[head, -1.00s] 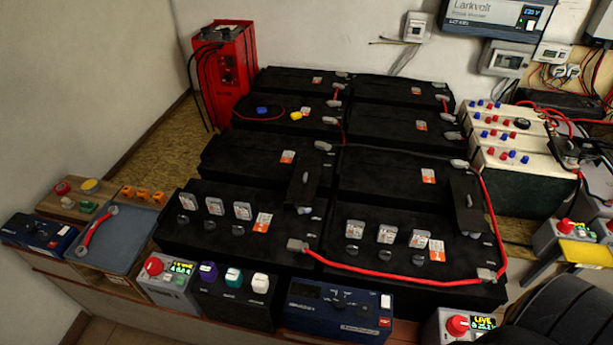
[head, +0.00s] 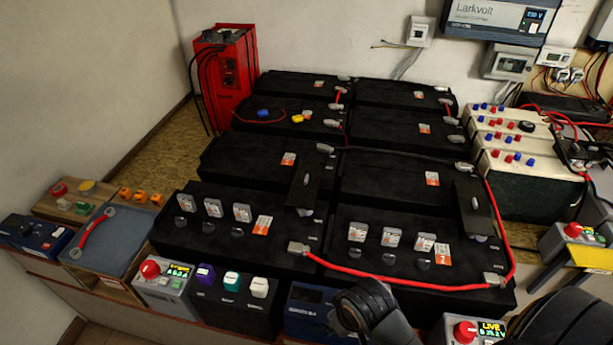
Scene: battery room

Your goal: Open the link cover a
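Two black link covers with small grey knobs show in the head view: one on the left battery column (head: 301,196) and one on the right column (head: 466,203). Both bridge the gap between the front battery and the one behind it, and both look closed. No readable mark tells me which one is cover a. Dark rounded parts of my arm show at the bottom centre and in the bottom right corner, well in front of both covers and apart from them. No fingertips of either gripper can be seen.
A red cable (head: 400,283) runs along the front right battery (head: 335,240). Switch boxes and a blue device (head: 305,305) line the front edge. A blue-grey tray (head: 105,245) is at left, a red charger (head: 228,75) behind.

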